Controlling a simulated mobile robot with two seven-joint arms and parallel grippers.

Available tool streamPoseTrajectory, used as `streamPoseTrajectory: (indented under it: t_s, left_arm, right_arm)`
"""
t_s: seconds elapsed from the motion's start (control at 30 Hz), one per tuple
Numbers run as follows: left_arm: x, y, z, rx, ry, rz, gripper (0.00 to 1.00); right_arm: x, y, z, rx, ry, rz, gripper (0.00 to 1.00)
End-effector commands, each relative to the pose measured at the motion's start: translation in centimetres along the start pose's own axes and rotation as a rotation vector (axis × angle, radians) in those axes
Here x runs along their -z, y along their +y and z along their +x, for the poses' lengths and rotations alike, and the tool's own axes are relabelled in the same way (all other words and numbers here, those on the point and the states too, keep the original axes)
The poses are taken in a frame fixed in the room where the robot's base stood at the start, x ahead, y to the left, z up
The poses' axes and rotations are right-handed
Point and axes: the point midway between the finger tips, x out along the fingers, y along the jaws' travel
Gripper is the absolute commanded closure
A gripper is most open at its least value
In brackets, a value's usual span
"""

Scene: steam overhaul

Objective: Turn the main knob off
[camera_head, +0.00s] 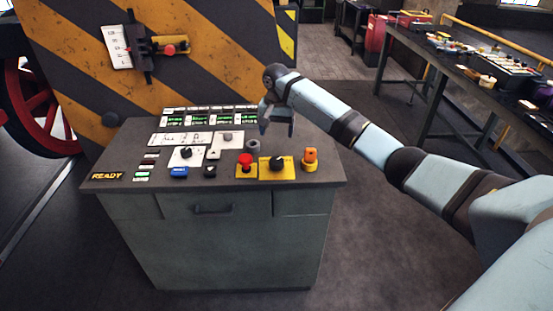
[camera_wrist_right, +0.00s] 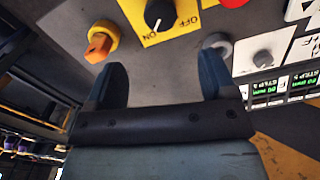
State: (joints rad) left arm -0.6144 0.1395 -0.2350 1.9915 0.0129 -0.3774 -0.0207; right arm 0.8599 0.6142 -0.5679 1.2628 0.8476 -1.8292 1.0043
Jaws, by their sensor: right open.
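The main knob (camera_head: 278,163) is a black round knob on a yellow plate, near the right side of the grey control desk's top. The right wrist view shows the knob (camera_wrist_right: 158,13) with ON and OFF printed on its plate; its white mark seems to point to the ON side. My right gripper (camera_head: 277,127) is open and empty, over the desk and behind the knob in the head view. In the wrist view its two fingers (camera_wrist_right: 162,68) stand apart, with the knob beyond their tips, not touched. My left gripper is out of view.
Close to the knob are an orange switch (camera_head: 310,157), a red button (camera_head: 245,159) and a grey knob (camera_head: 253,145). The control desk (camera_head: 137,140) carries several lit displays and other controls. A striped panel (camera_head: 215,60) rises behind. A cluttered bench (camera_head: 432,62) stands at right.

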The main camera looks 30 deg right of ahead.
Motion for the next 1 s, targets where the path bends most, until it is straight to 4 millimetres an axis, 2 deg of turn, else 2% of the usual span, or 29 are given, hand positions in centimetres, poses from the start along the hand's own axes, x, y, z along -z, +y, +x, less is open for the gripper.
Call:
streamPoseTrajectory:
  t_s: [0.3, 0.5, 0.7, 0.97, 1.0]
  left_arm:
    - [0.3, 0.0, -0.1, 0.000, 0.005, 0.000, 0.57]
    - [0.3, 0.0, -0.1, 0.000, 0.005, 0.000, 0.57]
    - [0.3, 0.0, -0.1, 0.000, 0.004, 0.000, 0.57]
    - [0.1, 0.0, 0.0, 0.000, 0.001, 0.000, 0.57]
    - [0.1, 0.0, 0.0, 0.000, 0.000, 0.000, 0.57]
  right_arm:
    - [-0.1, 0.1, 7.0, -0.003, -0.001, -0.001, 0.22]
    - [-0.1, 0.0, 10.0, -0.001, 0.001, -0.002, 0.22]
    - [0.0, 0.0, 11.3, 0.000, 0.002, -0.003, 0.22]
    - [-0.1, 0.0, 11.5, 0.001, 0.002, -0.003, 0.22]
    - [-0.1, 0.0, 11.5, 0.001, 0.002, -0.003, 0.27]
